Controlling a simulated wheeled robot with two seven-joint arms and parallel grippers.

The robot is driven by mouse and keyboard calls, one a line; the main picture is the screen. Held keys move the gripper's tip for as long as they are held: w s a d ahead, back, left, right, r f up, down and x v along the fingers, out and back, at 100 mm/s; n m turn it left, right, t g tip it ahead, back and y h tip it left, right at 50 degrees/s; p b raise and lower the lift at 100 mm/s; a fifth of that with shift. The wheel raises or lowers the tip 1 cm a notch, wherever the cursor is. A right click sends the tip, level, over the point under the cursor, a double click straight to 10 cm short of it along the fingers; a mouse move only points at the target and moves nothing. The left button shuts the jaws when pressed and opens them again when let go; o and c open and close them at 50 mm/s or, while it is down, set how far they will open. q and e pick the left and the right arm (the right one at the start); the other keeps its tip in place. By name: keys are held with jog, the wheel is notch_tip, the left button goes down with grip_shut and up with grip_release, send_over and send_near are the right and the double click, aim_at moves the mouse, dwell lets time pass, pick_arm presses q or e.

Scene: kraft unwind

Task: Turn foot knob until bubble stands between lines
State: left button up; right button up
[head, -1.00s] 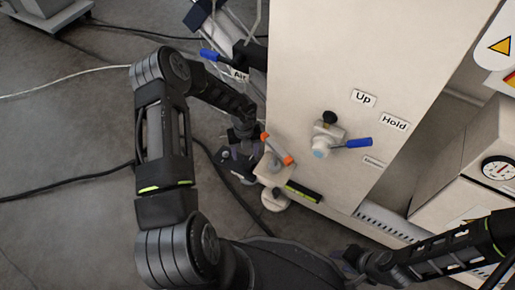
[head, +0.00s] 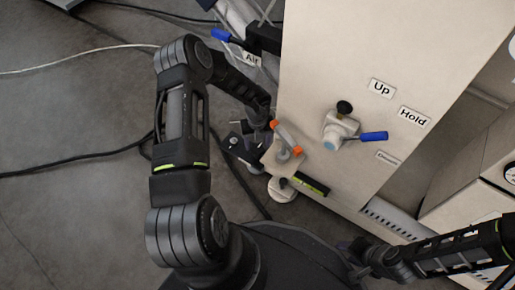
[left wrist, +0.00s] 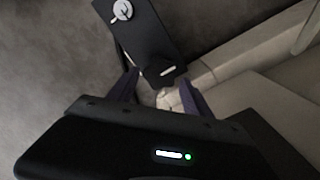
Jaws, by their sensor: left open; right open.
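The foot knob (head: 287,140), a bar with orange ends on a pale stem, stands on a cream bracket at the cabinet's lower left corner. A round pale foot (head: 283,190) shows below it. The yellow-green level (head: 312,185) lies beside the bracket; its bubble and lines are too small to read. My left gripper (head: 248,145) is left of the knob, apparently apart from it. In the left wrist view its open fingers (left wrist: 162,93) have a pale part beyond them; the orange ends are not visible there. My right gripper (head: 358,258) is low at the cabinet's front, dark and unclear.
The cream cabinet (head: 330,70) carries a valve with a blue lever (head: 373,136) and Up and Hold labels. Another blue handle (head: 221,34) is near the Air label. Cables cross the floor at left. The left wrist view shows a black plate (left wrist: 145,40) with a round pale part.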

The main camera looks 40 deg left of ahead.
aim_at(257, 149)
pick_arm(q)
jog(key=shift+f+b, duration=0.4)
jog(key=shift+f, duration=1)
jog(key=c, duration=1.1)
jog(key=m+p, duration=0.1)
jog(key=p, duration=0.1)
jog(key=m+p, duration=0.2)
jog(key=shift+r, duration=0.35)
jog(key=shift+f+m+p, duration=0.15)
jog(key=shift+m+p, duration=0.15)
jog(key=shift+m, duration=0.4)
jog(key=shift+f+m, duration=0.15)
jog(key=shift+m, duration=0.15)
